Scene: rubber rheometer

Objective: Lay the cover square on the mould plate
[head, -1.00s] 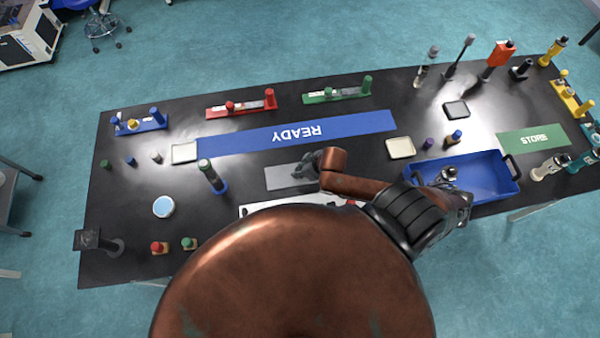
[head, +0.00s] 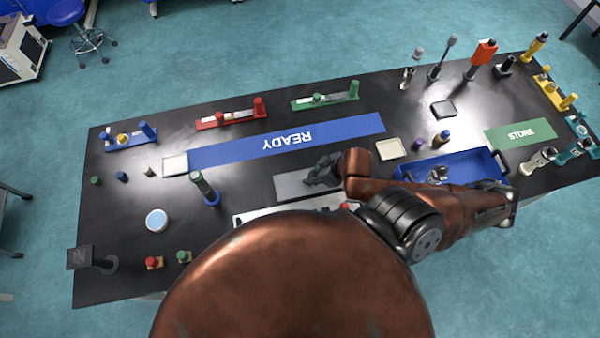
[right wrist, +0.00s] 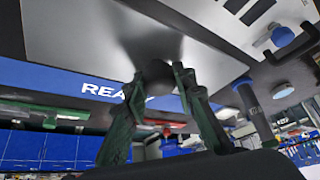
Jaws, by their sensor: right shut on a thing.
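The cover (head: 296,185) is a flat grey metal rectangle near the middle of the table, with a dark round knob. My right gripper (head: 318,180) is shut on this knob. In the right wrist view the cover (right wrist: 90,35) spreads large above the fingers (right wrist: 165,80), with the knob between them. A pale plate (head: 250,217), which looks like the mould plate, lies just in front of the cover, mostly hidden by my body. Its dark slots show in the right wrist view (right wrist: 232,8). The cover's height above the table is hard to tell. My left gripper is not in view.
A blue READY strip (head: 230,151) lies behind the cover. A blue bin (head: 445,165) is to the right. Red (head: 232,115) and green (head: 325,98) racks stand at the back.

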